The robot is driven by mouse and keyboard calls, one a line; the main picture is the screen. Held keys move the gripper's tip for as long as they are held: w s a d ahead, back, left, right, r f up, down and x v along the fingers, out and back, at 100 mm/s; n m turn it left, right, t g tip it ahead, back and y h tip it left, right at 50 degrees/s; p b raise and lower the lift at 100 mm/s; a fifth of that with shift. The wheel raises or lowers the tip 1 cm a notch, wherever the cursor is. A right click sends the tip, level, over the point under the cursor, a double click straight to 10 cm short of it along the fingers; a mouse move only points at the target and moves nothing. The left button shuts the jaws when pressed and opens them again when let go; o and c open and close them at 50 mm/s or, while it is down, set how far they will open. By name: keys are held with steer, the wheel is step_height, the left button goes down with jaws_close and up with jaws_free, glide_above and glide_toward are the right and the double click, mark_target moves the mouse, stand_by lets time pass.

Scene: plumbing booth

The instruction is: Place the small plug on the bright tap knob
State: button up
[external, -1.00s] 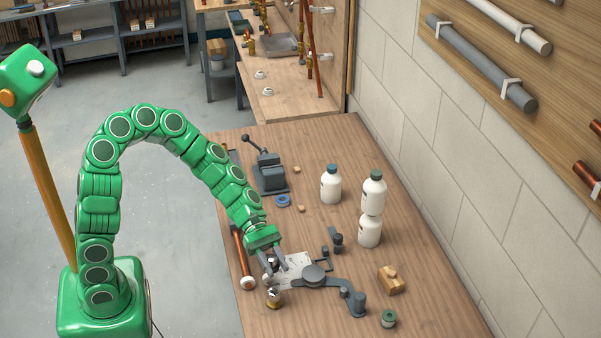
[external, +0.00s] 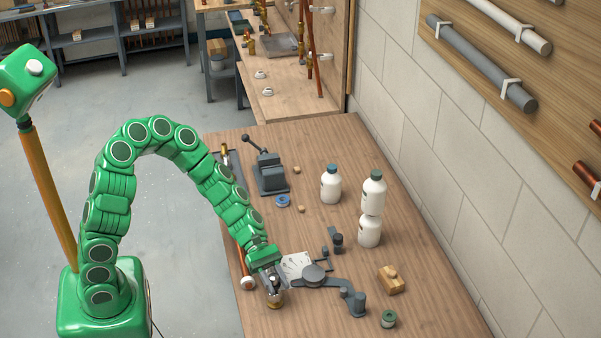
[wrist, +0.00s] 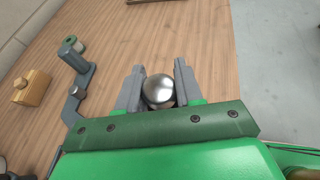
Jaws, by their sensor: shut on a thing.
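The bright tap knob is a shiny silver ball (wrist: 159,90) in the wrist view, between my two fingers. In the external view it sits on a brass base (external: 274,302) at the near left of the workbench, mostly hidden by my fingers. My gripper (external: 272,283) points down over it and is shut on the ball; it also shows in the wrist view (wrist: 159,84). I cannot tell which piece is the small plug. Two small tan pieces, one farther back (external: 297,170) and one nearer (external: 301,208), lie on the bench.
A copper pipe (external: 240,255) lies to the left. White bottles (external: 370,231), a wooden block (external: 391,283) and a green-topped spool (external: 388,319) stand farther right.

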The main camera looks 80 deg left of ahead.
steer(key=shift+f, duration=0.7)
steer(key=shift+f, duration=0.1)
steer(key=o, duration=1)
steer(key=shift+o, duration=0.2)
steer(key=v, duration=1.2)
